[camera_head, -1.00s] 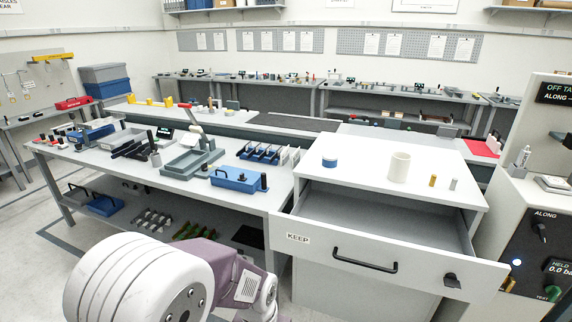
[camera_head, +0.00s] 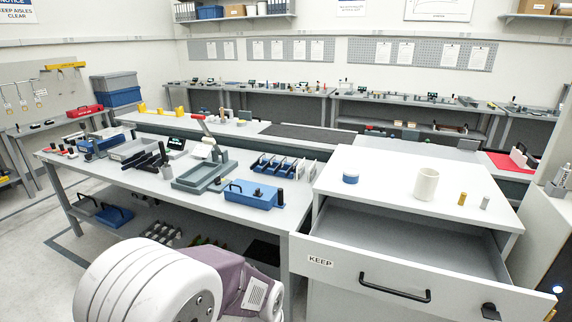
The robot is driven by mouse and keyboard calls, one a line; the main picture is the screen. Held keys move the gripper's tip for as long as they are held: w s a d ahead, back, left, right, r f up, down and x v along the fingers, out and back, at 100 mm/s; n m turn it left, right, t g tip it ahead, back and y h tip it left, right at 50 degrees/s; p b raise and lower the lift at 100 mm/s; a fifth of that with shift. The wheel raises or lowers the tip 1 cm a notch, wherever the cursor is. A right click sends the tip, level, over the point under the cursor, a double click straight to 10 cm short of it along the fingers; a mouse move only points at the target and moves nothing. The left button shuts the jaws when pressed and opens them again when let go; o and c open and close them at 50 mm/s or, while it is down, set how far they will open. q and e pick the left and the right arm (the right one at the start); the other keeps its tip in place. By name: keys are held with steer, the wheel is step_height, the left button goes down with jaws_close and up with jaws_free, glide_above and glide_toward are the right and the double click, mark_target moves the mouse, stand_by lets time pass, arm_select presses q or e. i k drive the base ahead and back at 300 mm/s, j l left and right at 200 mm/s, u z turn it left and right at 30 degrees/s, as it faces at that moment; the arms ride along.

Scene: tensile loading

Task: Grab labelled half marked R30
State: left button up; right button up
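No half with a readable R30 mark shows in the head view; small items on the benches are too small to read. Part of my own arm (camera_head: 170,285), white and mauve, shows at the bottom left of centre. Neither of my grippers is in view.
An open, empty-looking drawer marked KEEP (camera_head: 400,277) juts out at the lower right. The cabinet top (camera_head: 390,178) above it bears a white cup (camera_head: 426,184), a blue round item (camera_head: 350,177) and two small cylinders. A grey bench (camera_head: 130,177) with a blue box (camera_head: 252,195) stands left.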

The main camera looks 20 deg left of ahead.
mark_target(292, 167)
steer(key=i+j, duration=0.15)
steer(key=j, duration=0.2)
steer(key=i+j, duration=0.1)
steer(key=j, duration=0.25)
steer(key=i+j, duration=0.15)
steer(key=j, duration=0.2)
steer(key=i+j, duration=0.15)
steer(key=j, duration=0.2)
steer(key=i+j, duration=0.1)
steer(key=j, duration=0.25)
steer(key=i+j, duration=0.15)
steer(key=j, duration=0.2)
steer(key=i+j, duration=0.15)
steer(key=j, duration=0.25)
steer(key=i+j, duration=0.15)
steer(key=j, duration=0.15)
steer(key=i+j, duration=0.15)
steer(key=j, duration=0.15)
steer(key=i+j, duration=0.45)
steer(key=j+z, duration=0.05)
